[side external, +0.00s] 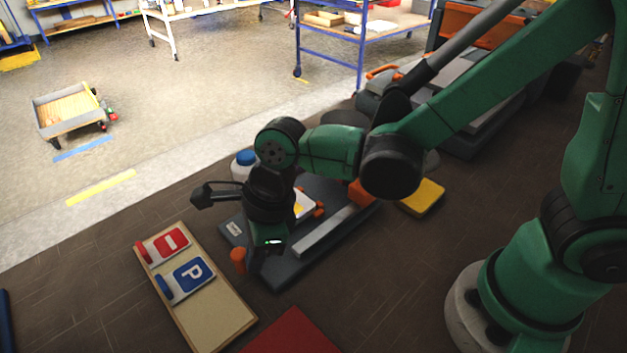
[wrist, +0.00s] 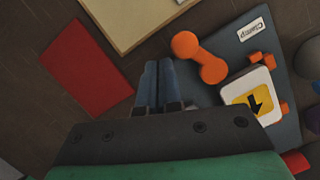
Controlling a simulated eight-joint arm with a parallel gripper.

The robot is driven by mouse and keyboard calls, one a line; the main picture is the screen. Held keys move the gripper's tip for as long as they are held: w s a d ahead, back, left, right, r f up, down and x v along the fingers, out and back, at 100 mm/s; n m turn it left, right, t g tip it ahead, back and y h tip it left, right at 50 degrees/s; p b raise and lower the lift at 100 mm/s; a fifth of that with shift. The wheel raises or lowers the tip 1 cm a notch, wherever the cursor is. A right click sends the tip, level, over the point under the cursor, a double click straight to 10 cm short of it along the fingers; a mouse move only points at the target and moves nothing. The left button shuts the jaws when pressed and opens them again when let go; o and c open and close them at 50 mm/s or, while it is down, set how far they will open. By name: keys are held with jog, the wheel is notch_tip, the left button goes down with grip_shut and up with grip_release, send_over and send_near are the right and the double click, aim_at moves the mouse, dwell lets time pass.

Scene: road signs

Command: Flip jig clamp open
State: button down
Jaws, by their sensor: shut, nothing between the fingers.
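The dark grey jig base (side external: 281,281) lies on the brown table and bears a "Clamp" label (wrist: 252,28). The orange clamp (wrist: 211,68) is at its edge, with a round knob pointing up and left in the wrist view; an orange knob (side external: 238,258) also shows in the side view. A white sign plate with a yellow patch and black arrow (wrist: 250,97) sits on the jig among small orange blocks. My gripper (wrist: 158,68) is shut and empty, beside the clamp and apart from it in the wrist view. In the side view my wrist hides part of the jig.
A tan board (side external: 215,312) with a red sign (side external: 167,245) and blue P sign (side external: 188,277) lies left of the jig. A red mat (side external: 290,335) is in front.

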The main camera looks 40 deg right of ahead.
jog(key=shift+w+a, duration=0.2)
jog(key=shift+a, duration=0.05)
dwell(0.6)
jog(key=shift+s+d+r, duration=0.15)
jog(key=shift+s, duration=0.4)
jog(key=s, duration=0.1)
jog(key=s+d+r, duration=0.1)
jog(key=s, duration=0.1)
jog(key=shift+r, duration=0.2)
notch_tip(320, 180, up, 9)
jog(key=s, duration=0.2)
jog(key=shift+s+d, duration=0.2)
jog(key=shift+d, duration=0.1)
